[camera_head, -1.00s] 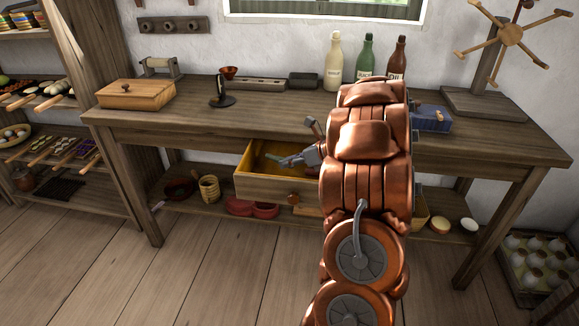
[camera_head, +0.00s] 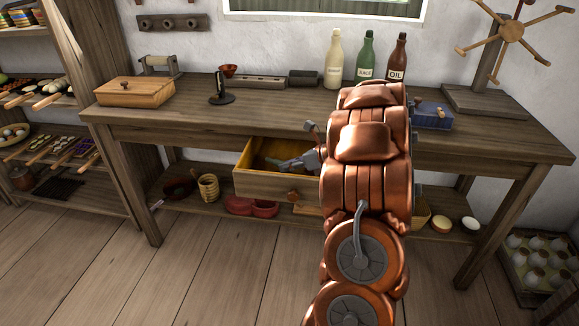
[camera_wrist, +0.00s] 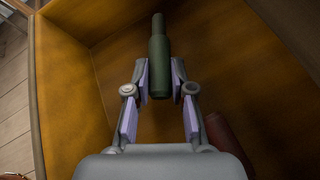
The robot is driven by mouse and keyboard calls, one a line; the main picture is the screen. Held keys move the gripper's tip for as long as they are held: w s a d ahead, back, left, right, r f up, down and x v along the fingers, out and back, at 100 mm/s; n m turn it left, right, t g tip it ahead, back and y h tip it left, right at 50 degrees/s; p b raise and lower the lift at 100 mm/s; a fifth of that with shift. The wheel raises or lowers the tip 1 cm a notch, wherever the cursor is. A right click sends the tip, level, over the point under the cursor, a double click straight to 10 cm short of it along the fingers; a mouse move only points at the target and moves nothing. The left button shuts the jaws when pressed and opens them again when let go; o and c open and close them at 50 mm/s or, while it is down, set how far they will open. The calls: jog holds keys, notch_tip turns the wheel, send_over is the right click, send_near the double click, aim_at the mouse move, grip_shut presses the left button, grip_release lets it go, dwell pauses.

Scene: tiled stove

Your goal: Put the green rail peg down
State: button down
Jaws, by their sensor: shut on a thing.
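The green rail peg (camera_wrist: 159,58) is a dark green rod with a narrower far end. In the wrist view it lies between the fingertips of my gripper (camera_wrist: 160,84), which is shut on its near end. Around it are the ochre inside faces of the open drawer (camera_wrist: 75,70). In the head view my gripper (camera_head: 297,163) reaches into the drawer (camera_head: 262,184) under the bench, and the peg is hard to make out there. Whether the peg touches the drawer floor I cannot tell.
A reddish-brown thing (camera_wrist: 226,135) lies at the lower right in the wrist view, beside my gripper. The workbench top (camera_head: 270,115) overhangs the drawer's back. A wooden box (camera_head: 135,92), bottles (camera_head: 365,58) and a blue box (camera_head: 432,117) stand on the bench.

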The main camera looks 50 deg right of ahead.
jog(key=shift+f, duration=0.15)
jog(key=c, duration=1)
grip_release()
jog(key=shift+r+p, duration=0.85)
jog(key=shift+p, duration=0.1)
jog(key=v, duration=1.1)
jog(key=shift+s+d, duration=0.2)
jog(key=shift+s, duration=0.2)
jog(key=shift+r, duration=0.15)
